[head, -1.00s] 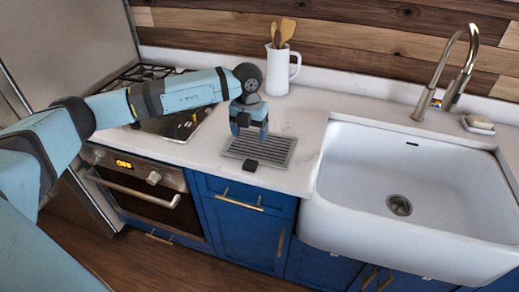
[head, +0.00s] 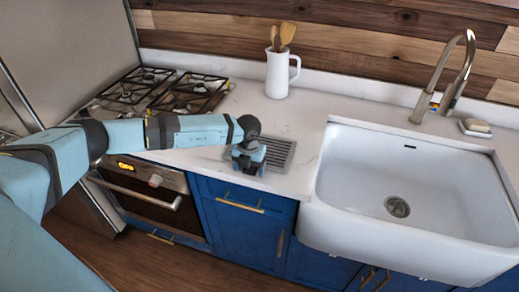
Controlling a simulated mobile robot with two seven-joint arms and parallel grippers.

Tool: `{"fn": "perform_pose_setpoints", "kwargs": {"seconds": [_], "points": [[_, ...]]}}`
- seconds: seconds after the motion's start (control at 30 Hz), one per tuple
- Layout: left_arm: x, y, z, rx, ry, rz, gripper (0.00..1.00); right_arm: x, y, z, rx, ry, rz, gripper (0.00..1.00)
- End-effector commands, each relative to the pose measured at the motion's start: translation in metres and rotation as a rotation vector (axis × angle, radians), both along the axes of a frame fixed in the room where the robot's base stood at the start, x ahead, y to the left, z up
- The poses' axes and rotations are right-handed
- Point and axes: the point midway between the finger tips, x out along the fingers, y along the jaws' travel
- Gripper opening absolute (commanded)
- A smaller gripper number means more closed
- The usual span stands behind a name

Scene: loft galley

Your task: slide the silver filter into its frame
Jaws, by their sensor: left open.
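The silver filter (head: 280,152) is a flat grey slatted panel lying on the white counter, left of the sink. My left gripper (head: 249,168) is open and low over the filter's near left part, where it hides that part and the filter's black block. I cannot tell whether the fingers touch the block or stand around it. No frame for the filter can be made out in the head view. My right gripper is not in view.
The gas hob (head: 160,92) lies left of the filter, above the oven (head: 150,195). A white jug (head: 279,73) with wooden utensils stands behind. The sink (head: 395,190) and tap (head: 455,75) are to the right. Counter between jug and filter is clear.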

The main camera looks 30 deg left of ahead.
Motion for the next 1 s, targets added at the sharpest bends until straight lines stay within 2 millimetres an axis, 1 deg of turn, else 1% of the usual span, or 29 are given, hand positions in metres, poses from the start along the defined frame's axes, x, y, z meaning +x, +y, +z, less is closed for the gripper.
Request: {"fn": "perform_pose_setpoints", "kwargs": {"seconds": [0.1,0.27,0.37,0.4,0.47,0.5,0.53,0.83,0.93,1.0], "points": [[0.0,0.0,-0.004,0.001,0.0,0.0,0.77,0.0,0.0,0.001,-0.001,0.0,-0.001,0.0],[0.0,0.0,-0.005,0.0,0.0,0.0,0.77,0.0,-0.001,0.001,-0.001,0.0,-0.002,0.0],[0.0,0.0,-0.004,0.0,0.0,0.0,0.56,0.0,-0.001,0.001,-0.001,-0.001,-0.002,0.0],[0.0,0.0,-0.004,0.0,0.0,0.0,0.47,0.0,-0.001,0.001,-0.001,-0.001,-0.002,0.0],[0.0,0.0,-0.004,0.0,0.0,0.0,0.33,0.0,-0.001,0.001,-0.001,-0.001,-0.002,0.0],[0.0,0.0,-0.004,0.0,0.0,0.0,0.24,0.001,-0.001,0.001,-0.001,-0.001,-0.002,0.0],[0.0,0.0,-0.004,0.0,0.0,0.0,0.19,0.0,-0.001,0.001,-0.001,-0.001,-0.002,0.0],[0.001,0.0,-0.002,-0.001,-0.001,0.001,0.19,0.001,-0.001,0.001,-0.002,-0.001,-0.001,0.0],[0.001,0.0,0.003,-0.001,-0.002,0.001,0.19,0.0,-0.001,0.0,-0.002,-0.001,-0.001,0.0],[0.001,0.0,0.01,-0.001,-0.003,0.001,0.19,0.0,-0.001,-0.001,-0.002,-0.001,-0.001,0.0]]}}
